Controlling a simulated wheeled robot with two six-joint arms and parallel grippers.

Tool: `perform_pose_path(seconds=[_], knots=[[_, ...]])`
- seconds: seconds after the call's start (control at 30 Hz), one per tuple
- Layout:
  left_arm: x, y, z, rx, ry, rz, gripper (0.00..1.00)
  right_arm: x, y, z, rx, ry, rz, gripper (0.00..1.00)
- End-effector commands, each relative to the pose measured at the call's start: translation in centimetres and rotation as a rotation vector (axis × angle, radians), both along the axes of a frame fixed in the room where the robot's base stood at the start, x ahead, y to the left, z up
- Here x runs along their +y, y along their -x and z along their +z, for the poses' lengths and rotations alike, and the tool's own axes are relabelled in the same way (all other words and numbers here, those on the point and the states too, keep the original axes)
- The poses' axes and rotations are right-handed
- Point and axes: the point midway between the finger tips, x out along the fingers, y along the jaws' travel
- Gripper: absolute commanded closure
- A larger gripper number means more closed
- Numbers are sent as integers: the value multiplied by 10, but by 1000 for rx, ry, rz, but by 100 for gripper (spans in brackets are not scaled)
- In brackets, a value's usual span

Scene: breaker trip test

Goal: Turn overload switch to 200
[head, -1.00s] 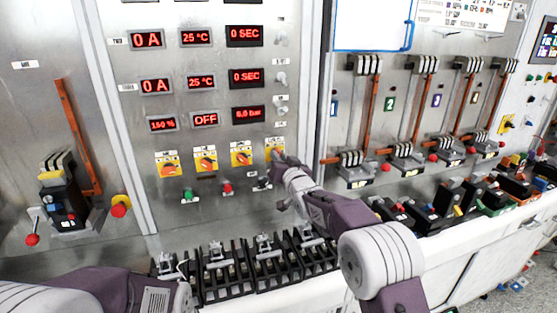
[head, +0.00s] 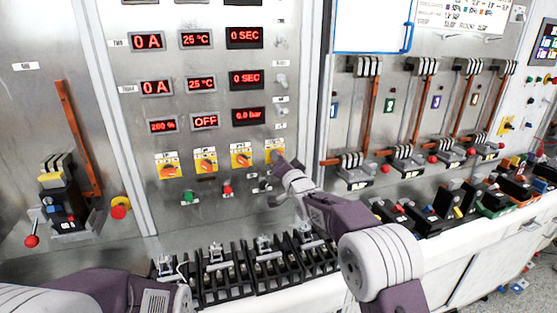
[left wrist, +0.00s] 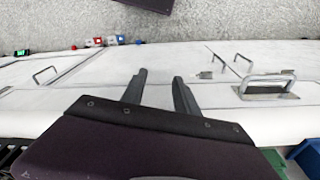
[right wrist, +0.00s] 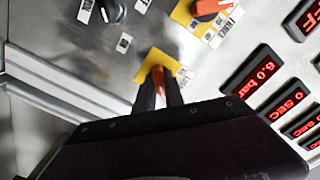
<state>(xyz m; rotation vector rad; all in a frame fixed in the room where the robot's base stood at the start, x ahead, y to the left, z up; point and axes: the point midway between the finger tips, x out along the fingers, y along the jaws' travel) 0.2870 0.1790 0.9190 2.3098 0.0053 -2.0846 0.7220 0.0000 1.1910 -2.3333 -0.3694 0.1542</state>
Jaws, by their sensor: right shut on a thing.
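The overload switch is the rightmost of a row of yellow-plated rotary switches on the panel (head: 275,153). In the right wrist view its orange knob (right wrist: 158,82) sits between the fingers of my right gripper (right wrist: 159,100), which is shut on it. In the head view my right gripper (head: 283,165) reaches the panel there and hides most of the knob. The lower left red display (head: 163,125) reads 200 %. My left gripper (left wrist: 160,92) is open and empty in the left wrist view, over the white bench front; the head view shows only its arm.
Other orange rotary switches (head: 206,162) sit to the left, with green and red buttons below. Black breaker racks (head: 265,265) stand on the bench under the panel. Several breakers with red-tipped levers line the right side.

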Motion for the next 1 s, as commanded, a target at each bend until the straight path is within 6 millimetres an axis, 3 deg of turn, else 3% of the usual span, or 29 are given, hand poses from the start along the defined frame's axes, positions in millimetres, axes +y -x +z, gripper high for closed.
perform_pose_path(seconds=[0.3,0.33,0.4,0.77,1.0], knots=[[0,0,0,0,0,0,64,-1,0,0,1,-2,-1,100],[0,0,0,0,0,0,64,-1,0,0,1,-2,-1,84],[0,0,0,0,0,0,64,-1,0,0,1,-1,-1,65],[0,0,-2,0,0,0,64,-1,3,-1,1,-1,-1,65],[0,0,-18,0,0,0,64,-14,39,-3,0,-1,-1,65]])
